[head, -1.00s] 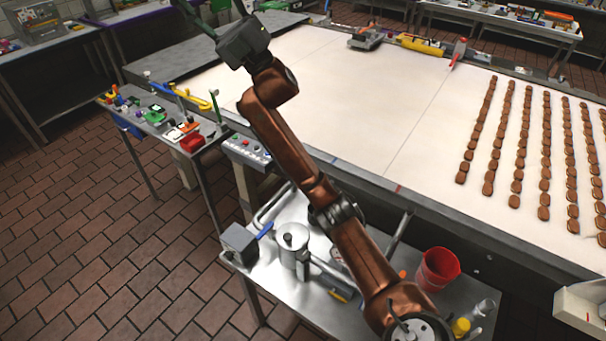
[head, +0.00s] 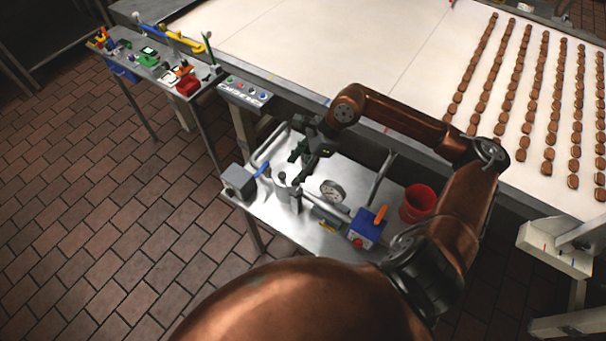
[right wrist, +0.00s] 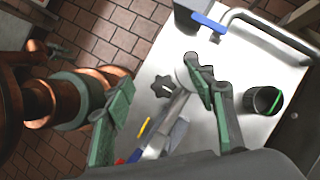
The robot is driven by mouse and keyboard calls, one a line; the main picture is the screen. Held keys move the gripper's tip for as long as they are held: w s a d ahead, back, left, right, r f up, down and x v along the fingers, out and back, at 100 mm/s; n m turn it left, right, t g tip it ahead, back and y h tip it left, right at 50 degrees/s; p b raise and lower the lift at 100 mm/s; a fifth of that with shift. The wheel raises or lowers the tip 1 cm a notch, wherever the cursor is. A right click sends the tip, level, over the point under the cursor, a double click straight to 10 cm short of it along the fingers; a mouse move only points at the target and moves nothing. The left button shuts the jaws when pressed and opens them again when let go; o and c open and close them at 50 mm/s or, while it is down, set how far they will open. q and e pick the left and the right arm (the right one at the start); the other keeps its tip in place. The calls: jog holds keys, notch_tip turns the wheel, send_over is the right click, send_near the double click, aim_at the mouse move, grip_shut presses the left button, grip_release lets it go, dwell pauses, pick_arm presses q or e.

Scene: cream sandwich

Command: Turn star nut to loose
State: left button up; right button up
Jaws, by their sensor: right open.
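The star nut (right wrist: 162,87) is a small dark star-shaped knob above the steel table, beside a pale metal rod. My right gripper (right wrist: 157,75) is open and empty in the right wrist view. The star nut lies between its two green-padded fingers in that picture, but I cannot tell the gap in depth. In the head view my right gripper (head: 299,166) points down over the steel table's machine parts; the star nut is too small there to tell apart.
A conveyor (head: 330,45) with rows of brown biscuits stands behind.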

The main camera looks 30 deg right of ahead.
aim_at(297, 190)
jog(key=shift+g+h, duration=0.3)
jog(key=shift+h, duration=0.4)
jog(key=f, duration=0.2)
jog(key=s+f, duration=0.1)
jog(key=f, duration=0.5)
jog(key=shift+s+d+f+p, duration=0.15)
jog(key=shift+s+d+p, duration=0.1)
jog(key=shift+d+p, duration=0.1)
jog(key=shift+x, duration=0.9)
jog(key=c, duration=1.1)
jog(key=shift+c, duration=0.3)
